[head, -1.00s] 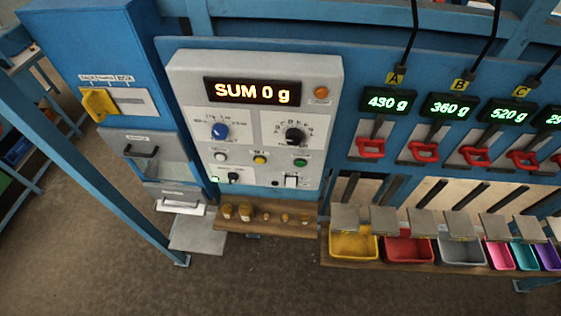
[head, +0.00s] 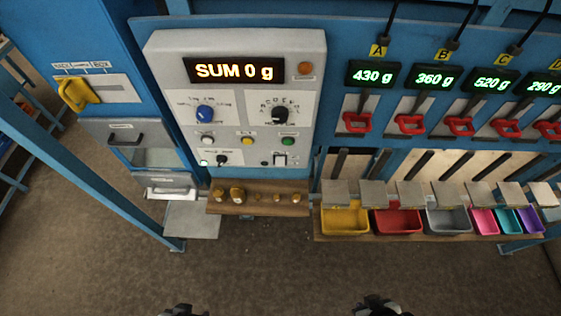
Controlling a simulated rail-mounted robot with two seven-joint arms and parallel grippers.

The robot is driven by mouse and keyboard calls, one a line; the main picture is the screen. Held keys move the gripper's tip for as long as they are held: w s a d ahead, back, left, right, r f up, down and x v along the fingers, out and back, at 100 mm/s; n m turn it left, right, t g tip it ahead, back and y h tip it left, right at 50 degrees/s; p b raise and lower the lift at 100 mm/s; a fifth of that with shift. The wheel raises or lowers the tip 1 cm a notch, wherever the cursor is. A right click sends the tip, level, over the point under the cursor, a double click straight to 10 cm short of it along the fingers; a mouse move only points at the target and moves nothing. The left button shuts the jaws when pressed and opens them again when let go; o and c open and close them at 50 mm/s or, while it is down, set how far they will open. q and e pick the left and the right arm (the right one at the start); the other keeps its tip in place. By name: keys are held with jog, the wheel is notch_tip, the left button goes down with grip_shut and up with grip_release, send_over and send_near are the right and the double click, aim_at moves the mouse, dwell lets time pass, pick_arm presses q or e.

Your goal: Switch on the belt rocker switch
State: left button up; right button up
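The control panel (head: 240,120) is a light grey box with a lit display reading SUM 0 g. A small white rocker switch (head: 281,160) sits at its lower right, with a dark spot beside it on the left. Its label is too small to read, and I cannot tell its position. My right gripper (head: 376,307) shows only in part at the bottom edge, far below the panel and touching nothing visible. My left gripper (head: 183,311) just shows at the bottom edge, left of it. The opening of both is cut off by the frame.
The panel also has a blue knob (head: 204,114), a black knob (head: 281,115) and a yellow button (head: 247,141). A wooden shelf (head: 285,204) with several small brass weights juts out below. Red handles and coloured bins stand to the right. The floor in front is clear.

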grip_shut()
jog(key=shift+d, duration=0.15)
dwell(1.1)
